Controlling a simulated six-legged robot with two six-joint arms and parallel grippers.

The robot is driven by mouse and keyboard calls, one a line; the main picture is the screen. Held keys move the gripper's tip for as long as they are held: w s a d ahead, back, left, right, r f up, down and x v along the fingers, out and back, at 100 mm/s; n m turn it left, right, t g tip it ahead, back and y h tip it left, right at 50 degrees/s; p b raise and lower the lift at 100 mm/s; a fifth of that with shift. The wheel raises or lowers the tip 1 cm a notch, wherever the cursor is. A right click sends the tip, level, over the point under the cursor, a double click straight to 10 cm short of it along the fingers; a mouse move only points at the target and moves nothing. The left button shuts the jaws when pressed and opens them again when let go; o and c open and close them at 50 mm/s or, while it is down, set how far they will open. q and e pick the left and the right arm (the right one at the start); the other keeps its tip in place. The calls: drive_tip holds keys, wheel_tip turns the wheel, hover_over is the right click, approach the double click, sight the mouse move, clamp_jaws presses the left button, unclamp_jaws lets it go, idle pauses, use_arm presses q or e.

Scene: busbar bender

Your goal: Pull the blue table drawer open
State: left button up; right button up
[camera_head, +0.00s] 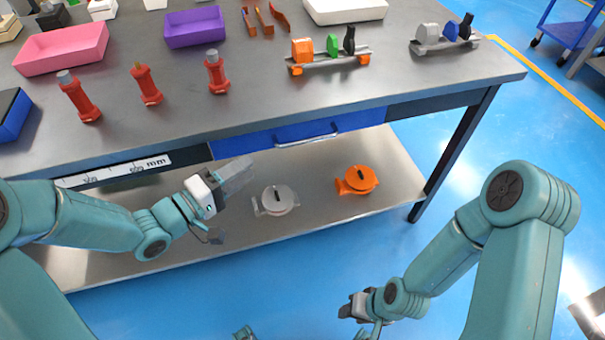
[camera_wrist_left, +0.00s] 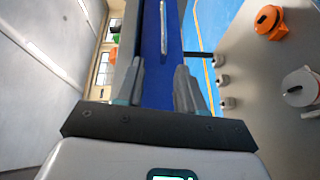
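The blue drawer front (camera_head: 245,144) sits under the table top and looks flush with the table's front edge. Its metal bar handle (camera_head: 307,134) is on the right part of the front. My left gripper (camera_head: 237,198) is open and empty, below and left of the handle, apart from it. In the left wrist view the blue front (camera_wrist_left: 152,85) shows between the two spread fingers, with the handle (camera_wrist_left: 164,30) beyond the fingertips. My right gripper (camera_head: 355,308) is low in front of the table, away from the drawer; its fingers are too unclear to judge.
The grey table top (camera_head: 390,75) holds a pink bin (camera_head: 62,50), a purple bin (camera_head: 194,28), red posts and small fixtures. The lower shelf (camera_head: 330,205) holds a silver disc tool (camera_head: 277,200) and an orange one (camera_head: 357,180). Blue floor is free in front.

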sight(300, 143)
use_arm(q)
drive_tip(key=w+d+b, duration=0.2)
drive_tip(key=w+d, duration=0.1)
drive_tip(key=d, duration=0.1)
drive_tip(key=w+d+h+b, duration=0.1)
drive_tip(key=w+d+b, duration=0.2)
drive_tip(key=w+d+f+m+h+b, duration=0.1)
drive_tip(key=w+d+b, duration=0.1)
drive_tip(key=w+d, duration=0.1)
drive_tip(key=shift+w+d+f, duration=0.1)
drive_tip(key=shift+d, duration=0.75)
clamp_jaws()
use_arm(e)
wheel_tip(300, 143, down, 10)
